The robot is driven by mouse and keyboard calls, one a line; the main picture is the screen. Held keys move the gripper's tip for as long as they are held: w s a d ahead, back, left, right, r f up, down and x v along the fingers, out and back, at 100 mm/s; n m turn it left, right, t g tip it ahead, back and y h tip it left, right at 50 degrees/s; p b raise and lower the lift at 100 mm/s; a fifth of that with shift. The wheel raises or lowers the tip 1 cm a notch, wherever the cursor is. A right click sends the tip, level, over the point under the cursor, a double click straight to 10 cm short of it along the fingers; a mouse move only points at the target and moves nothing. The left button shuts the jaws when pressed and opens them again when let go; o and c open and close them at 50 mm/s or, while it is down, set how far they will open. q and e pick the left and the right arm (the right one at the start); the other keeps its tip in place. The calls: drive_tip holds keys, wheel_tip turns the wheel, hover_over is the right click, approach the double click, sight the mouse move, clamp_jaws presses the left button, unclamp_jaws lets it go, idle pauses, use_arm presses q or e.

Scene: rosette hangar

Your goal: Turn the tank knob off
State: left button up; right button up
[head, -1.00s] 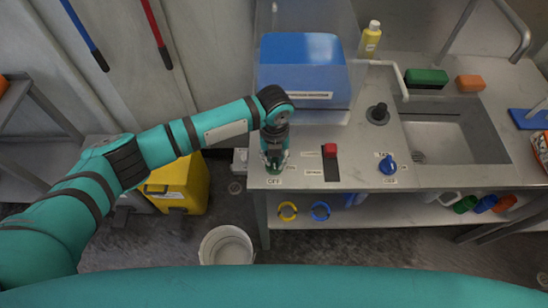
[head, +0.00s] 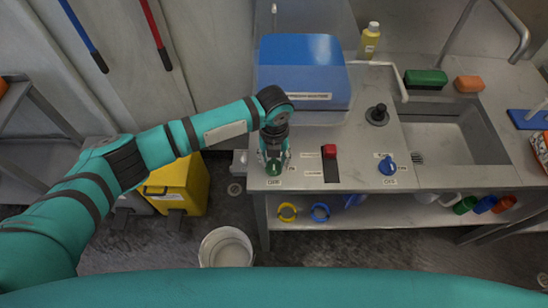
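A green knob (head: 274,169) is at the front left corner of the steel counter, with a small label below it that seems to read OFF. My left gripper (head: 275,157) is over this knob, pointing down. Its fingers are spread to either side of the knob, and the knob's top shows between them. A blue knob (head: 388,165) is further right on the counter front, with small labels above and below it. The labels are too small to tell surely which knob is the tank's. A blue-lidded box (head: 300,68) stands behind the green knob. My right gripper is not in view.
A red switch (head: 329,151) sits between the knobs. A black round fitting (head: 377,114) and a sink (head: 440,140) lie to the right. A yellow bottle (head: 369,42) stands at the back. A yellow bin (head: 178,185) and white bucket (head: 226,246) are on the floor.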

sight(274, 162)
use_arm(q)
wheel_tip(274, 162, up, 12)
idle(0.6)
drive_tip(key=shift+f, duration=0.1)
